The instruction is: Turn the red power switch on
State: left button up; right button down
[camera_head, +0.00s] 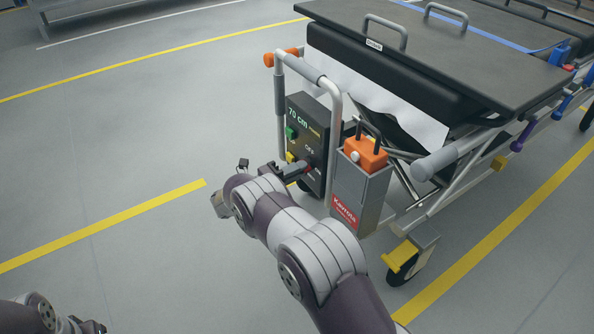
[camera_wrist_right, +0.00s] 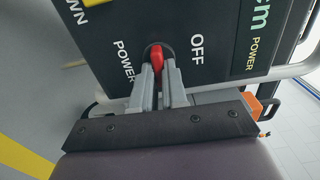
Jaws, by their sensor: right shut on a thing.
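The red power switch (camera_wrist_right: 155,57) sits on the dark control panel (camera_wrist_right: 110,25) at the end of the wheeled stretcher. In the right wrist view its red handle stands between the words POWER and OFF. My right gripper (camera_wrist_right: 158,72) is shut on the red handle, one finger on each side. In the head view my right gripper (camera_head: 302,171) reaches the lower part of the panel, and the switch is mostly hidden by the fingers. OFF is printed above it there.
A green button (camera_head: 291,133) and a yellow button (camera_head: 290,157) are on the panel close to my right gripper. A grey box with an orange top (camera_head: 365,152) stands right of the panel. A metal push frame (camera_head: 333,110) rises around it. The floor at left is clear.

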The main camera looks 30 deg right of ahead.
jog(key=shift+f, duration=0.1)
jog(key=c, duration=1.2)
grip_release()
jog(key=shift+o, duration=0.2)
jog(key=s+a+p, duration=0.1)
jog(key=a+p, duration=0.3)
jog(key=a, duration=0.8)
jog(key=shift+a+p, duration=0.35)
jog(key=shift+a, duration=0.05)
